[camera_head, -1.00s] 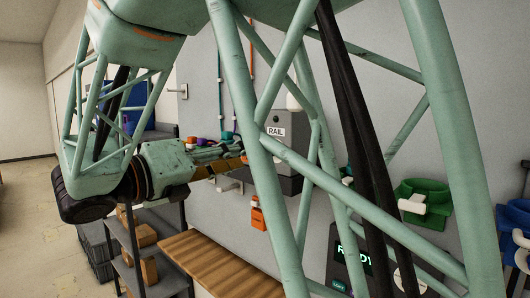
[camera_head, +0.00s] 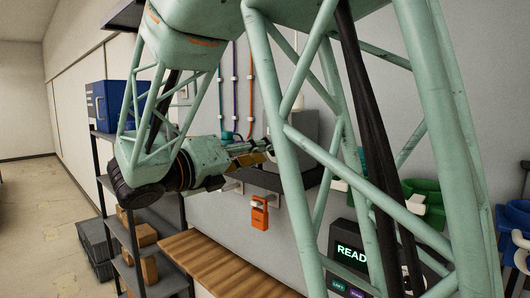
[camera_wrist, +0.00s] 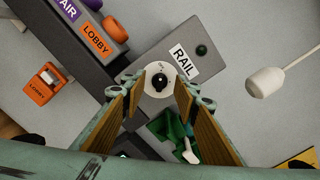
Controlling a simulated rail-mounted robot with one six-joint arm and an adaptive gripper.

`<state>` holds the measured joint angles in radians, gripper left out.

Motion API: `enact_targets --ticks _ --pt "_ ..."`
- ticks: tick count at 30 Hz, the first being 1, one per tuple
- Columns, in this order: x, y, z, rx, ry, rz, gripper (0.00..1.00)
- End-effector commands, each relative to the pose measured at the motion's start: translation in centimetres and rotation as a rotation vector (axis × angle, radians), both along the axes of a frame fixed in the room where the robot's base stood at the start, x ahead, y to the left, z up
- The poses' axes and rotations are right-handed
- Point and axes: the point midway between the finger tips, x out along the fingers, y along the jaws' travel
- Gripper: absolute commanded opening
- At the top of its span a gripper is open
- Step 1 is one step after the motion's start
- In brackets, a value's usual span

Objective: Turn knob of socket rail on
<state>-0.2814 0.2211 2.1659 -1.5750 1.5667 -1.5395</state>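The grey socket rail box (camera_wrist: 165,50) with its white "RAIL" label fills the middle of the wrist view. Its knob (camera_wrist: 159,82) is a small black piece on a white round plate. My gripper (camera_wrist: 158,98) is open, with one finger on each side of the knob in this view. No contact shows, and I cannot tell how much depth is left between fingertips and knob. In the head view my gripper (camera_head: 264,152) reaches the grey box (camera_head: 308,135), partly hidden behind my arm's green frame. The knob is hidden there.
A dark round button or lamp (camera_wrist: 201,50) sits beside the label. Orange "LOBBY" (camera_wrist: 96,42) and purple labels lie to the left. A green handset holder (camera_head: 425,198) is at right, above a "READY" display (camera_head: 350,253).

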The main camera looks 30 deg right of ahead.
Motion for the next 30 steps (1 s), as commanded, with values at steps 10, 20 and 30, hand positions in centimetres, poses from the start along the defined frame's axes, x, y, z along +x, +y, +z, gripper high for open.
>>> enact_targets --ticks 10,20,30 --pt "0.32 -1.22 0.00 -0.001 0.000 -0.001 0.28" --pt "0.33 -1.25 -0.01 0.000 0.000 0.000 0.25" --pt "0.33 -1.25 -0.01 0.000 0.000 0.000 0.00"
